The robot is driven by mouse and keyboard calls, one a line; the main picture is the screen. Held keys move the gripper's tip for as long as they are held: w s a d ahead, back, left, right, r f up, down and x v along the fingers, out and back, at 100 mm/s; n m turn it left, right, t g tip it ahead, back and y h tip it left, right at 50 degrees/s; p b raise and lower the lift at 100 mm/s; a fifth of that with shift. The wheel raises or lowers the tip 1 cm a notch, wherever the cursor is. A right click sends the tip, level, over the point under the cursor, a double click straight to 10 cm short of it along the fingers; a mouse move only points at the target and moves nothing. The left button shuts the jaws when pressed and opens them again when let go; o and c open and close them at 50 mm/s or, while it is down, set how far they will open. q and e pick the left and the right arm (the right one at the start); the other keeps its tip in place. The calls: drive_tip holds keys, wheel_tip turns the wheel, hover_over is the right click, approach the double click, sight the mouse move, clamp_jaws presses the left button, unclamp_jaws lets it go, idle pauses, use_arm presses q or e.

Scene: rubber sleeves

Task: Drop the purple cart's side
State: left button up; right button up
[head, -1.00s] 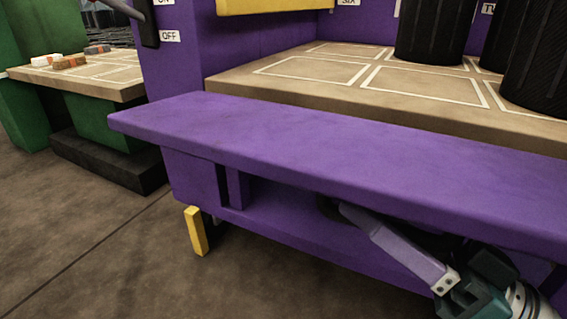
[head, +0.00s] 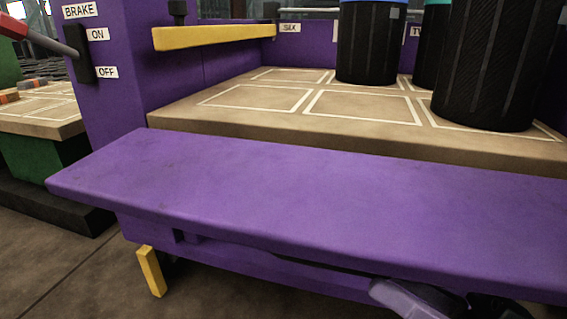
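The purple cart's side (head: 300,195) is a long, thick flap across the middle of the head view. It sticks out from the edge of the tan cart bed (head: 230,122) and slopes outward and a little down. My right gripper (head: 415,300) is at the bottom edge, right of centre, under the flap's front edge. Only a pale lavender part and some dark parts of it show; the flap and picture edge hide the rest. I cannot tell whether its fingers are open or touch the flap. My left gripper is not in view.
Black ribbed bins (head: 367,45) stand on the bed at the back. A yellow bar (head: 215,36) crosses the cart's left end. A brake lever (head: 72,50) with ON and OFF labels is at upper left. A yellow leg (head: 151,271) is below the flap.

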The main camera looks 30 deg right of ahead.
drive_tip(key=shift+v, duration=0.85)
drive_tip(key=shift+s+f, duration=0.1)
drive_tip(key=shift+s, duration=0.05)
drive_tip(key=b+v, duration=0.6)
drive_tip(key=v, duration=0.5)
drive_tip(key=shift+d+f, duration=0.2)
drive_tip(key=shift+d, duration=0.1)
idle(0.3)
